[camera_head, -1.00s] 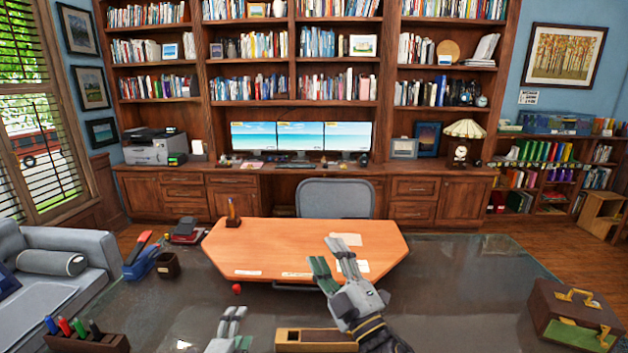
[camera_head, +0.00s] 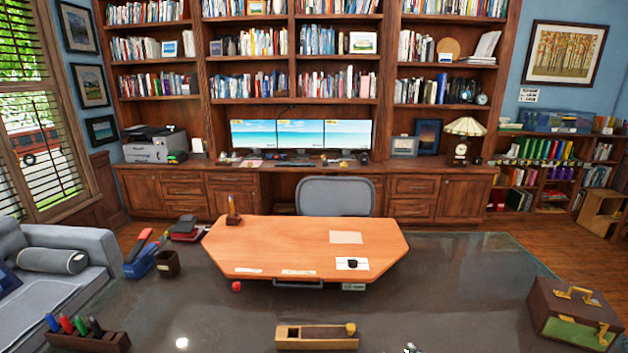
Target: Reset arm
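My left gripper is out of the picture. Only a small grey tip of my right gripper (camera_head: 411,349) shows at the bottom edge, right of the wooden box; whether it is open or shut is hidden. The orange-brown desk board (camera_head: 290,245) lies on the dark glossy table, with paper sheets on it. A small black object (camera_head: 352,264) sits on the white paper at its right. The long wooden box (camera_head: 302,343) stands at the front middle, with a small yellowish round object (camera_head: 351,328) at its right end.
A pen holder (camera_head: 85,340) stands at the front left and a brown case (camera_head: 573,310) at the front right. A blue stapler-like object (camera_head: 142,262), a dark cup (camera_head: 167,264) and a small red object (camera_head: 236,286) lie at the left. The table (camera_head: 450,290) is clear right of the board.

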